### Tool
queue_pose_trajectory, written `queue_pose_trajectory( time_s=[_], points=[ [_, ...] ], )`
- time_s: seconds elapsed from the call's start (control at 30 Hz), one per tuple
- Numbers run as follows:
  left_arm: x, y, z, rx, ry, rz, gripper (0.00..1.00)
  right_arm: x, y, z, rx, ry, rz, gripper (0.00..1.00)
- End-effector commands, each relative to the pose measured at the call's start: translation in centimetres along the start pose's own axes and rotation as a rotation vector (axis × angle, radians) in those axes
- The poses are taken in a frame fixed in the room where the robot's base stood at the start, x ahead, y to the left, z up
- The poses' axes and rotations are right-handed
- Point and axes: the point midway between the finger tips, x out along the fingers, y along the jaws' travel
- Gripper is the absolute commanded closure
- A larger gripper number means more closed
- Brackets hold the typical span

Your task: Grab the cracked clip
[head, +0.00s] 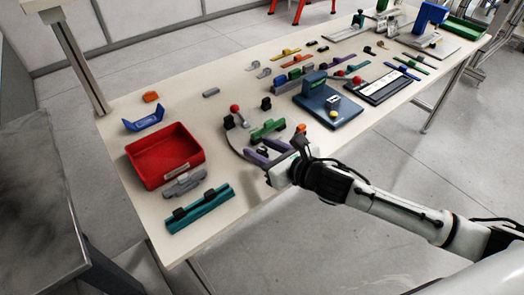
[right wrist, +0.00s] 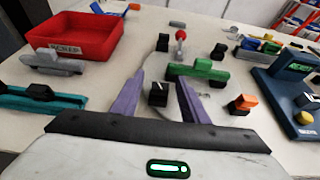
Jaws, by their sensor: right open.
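My right gripper (head: 258,149) is low over the table, its two purple fingers apart. In the right wrist view the gripper (right wrist: 160,78) has a small black clip (right wrist: 158,94) between its fingers, with a gap on each side. This clip has a pale line on top that may be a crack. It sits on a round grey plate (right wrist: 203,110). Other black clips stand near the plate: one at its back (right wrist: 163,42), one behind right (right wrist: 220,52), and one beside an orange piece (right wrist: 240,105). My left gripper is out of view.
A green block (right wrist: 197,70) and a red-knobbed lever (right wrist: 181,40) stand just beyond the fingers. A red tray labelled SCRAP (head: 150,145) is at left, with grey and teal holders (head: 200,209) in front. A blue fixture (head: 328,108) stands right.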

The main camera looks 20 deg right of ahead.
Motion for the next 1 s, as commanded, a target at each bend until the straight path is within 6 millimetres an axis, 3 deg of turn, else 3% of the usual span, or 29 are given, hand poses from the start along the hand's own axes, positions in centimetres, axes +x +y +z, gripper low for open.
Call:
queue_pose_trajectory(
  time_s=[0.17, 0.4, 0.73, 1.0],
  points=[
    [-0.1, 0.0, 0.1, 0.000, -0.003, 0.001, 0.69, 0.0, 0.0, 0.0, -0.001, 0.000, 0.000, 0.61],
    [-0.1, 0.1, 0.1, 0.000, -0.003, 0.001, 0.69, 0.0, 0.0, 0.0, 0.000, 0.000, -0.001, 1.00],
    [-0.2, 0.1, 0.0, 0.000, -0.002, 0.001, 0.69, -0.3, -0.1, 0.7, -0.002, -0.003, -0.001, 1.00],
    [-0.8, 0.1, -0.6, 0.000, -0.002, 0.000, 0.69, -2.3, -0.1, 5.6, -0.006, -0.005, -0.002, 1.00]
  ],
)
